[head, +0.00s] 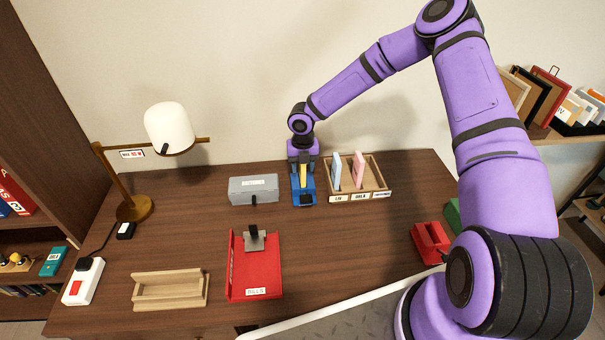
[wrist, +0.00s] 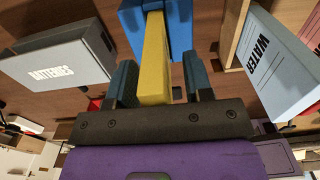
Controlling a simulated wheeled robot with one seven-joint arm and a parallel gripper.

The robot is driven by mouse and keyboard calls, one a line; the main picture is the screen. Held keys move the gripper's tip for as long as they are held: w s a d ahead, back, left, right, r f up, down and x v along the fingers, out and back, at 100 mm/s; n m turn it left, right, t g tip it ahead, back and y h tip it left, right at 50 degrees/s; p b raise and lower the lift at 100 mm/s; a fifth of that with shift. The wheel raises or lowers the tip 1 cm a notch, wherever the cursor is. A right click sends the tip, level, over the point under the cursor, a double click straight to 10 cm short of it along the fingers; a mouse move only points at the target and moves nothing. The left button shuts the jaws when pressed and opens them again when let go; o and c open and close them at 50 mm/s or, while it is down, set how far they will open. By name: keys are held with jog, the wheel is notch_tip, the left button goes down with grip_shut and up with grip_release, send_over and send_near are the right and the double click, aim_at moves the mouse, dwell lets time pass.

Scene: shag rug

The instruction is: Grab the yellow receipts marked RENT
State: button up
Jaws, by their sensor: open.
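The yellow receipts (head: 303,177) stand upright as a slim block in or against a blue holder (head: 304,197) at the back middle of the desk. In the wrist view the yellow block (wrist: 155,60) lies between the two dark fingers of my gripper (wrist: 160,82), with the blue holder (wrist: 181,25) beyond it. My gripper (head: 303,163) is open, pointing down, with one finger on each side of the yellow block. A small gap shows on the right side; I cannot tell whether the left finger touches. No RENT marking is readable.
Close on the right, a wooden sorter (head: 375,189) holds a blue WATER card (wrist: 272,55) and a pink card (head: 358,169). On the left is a grey BATTERIES box (head: 253,184). A red clipboard tray (head: 255,275) and a wooden tray (head: 170,303) lie nearer. A lamp (head: 135,207) stands left.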

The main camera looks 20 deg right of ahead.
grip_shut()
jog(key=shift+r, duration=0.1)
